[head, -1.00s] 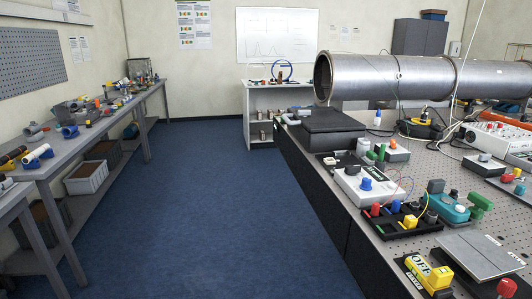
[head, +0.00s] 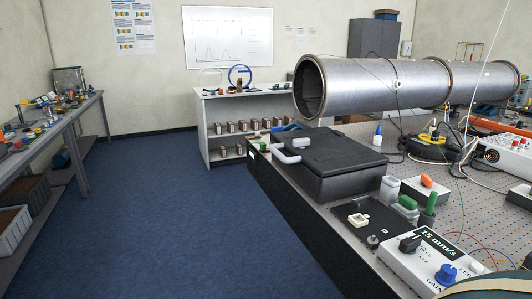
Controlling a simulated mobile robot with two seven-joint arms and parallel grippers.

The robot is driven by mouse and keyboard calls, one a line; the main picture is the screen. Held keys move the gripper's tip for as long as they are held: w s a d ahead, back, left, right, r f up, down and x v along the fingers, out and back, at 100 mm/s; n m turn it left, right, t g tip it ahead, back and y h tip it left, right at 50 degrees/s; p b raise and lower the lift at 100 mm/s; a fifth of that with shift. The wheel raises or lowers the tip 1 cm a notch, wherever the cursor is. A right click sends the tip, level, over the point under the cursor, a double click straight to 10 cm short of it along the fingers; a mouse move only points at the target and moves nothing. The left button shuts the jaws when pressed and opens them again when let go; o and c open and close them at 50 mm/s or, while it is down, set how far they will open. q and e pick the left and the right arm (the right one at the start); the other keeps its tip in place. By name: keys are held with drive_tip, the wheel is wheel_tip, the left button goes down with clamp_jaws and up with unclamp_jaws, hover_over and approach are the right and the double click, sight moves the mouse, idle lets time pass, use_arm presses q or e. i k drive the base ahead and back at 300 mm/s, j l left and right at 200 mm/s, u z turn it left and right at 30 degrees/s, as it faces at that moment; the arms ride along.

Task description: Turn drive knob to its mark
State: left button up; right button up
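A light grey control box (head: 400,262) stands at the near right of the table, partly cut off by the bottom edge of the head view. Its sloped panel reads "15 mm/s" and "GAIN". A black knob (head: 410,244) sits at its left and a blue knob (head: 447,273) stands by the word GAIN. I cannot tell for sure which one is the drive knob, and the marks are too small to read. Neither of my grippers is in view.
A black case (head: 330,165) with a light handle lies at the table's left edge. Grey and green blocks (head: 402,208) stand behind the control box. A large metal pipe (head: 380,85) spans the back. The blue floor (head: 165,210) left of the table is clear.

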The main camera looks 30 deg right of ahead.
sight(427, 182)
drive_tip(key=i+u, duration=0.25)
drive_tip(key=i, duration=0.55)
drive_tip(key=i+u, duration=0.2)
drive_tip(key=i, duration=0.6)
drive_tip(key=i+z, duration=0.35)
drive_tip(key=i+j+z, duration=0.1)
drive_tip(key=z, duration=0.3)
drive_tip(key=i+j+z, duration=0.15)
drive_tip(key=z, duration=0.2)
drive_tip(key=i+z, duration=0.1)
drive_tip(key=z, duration=1.75)
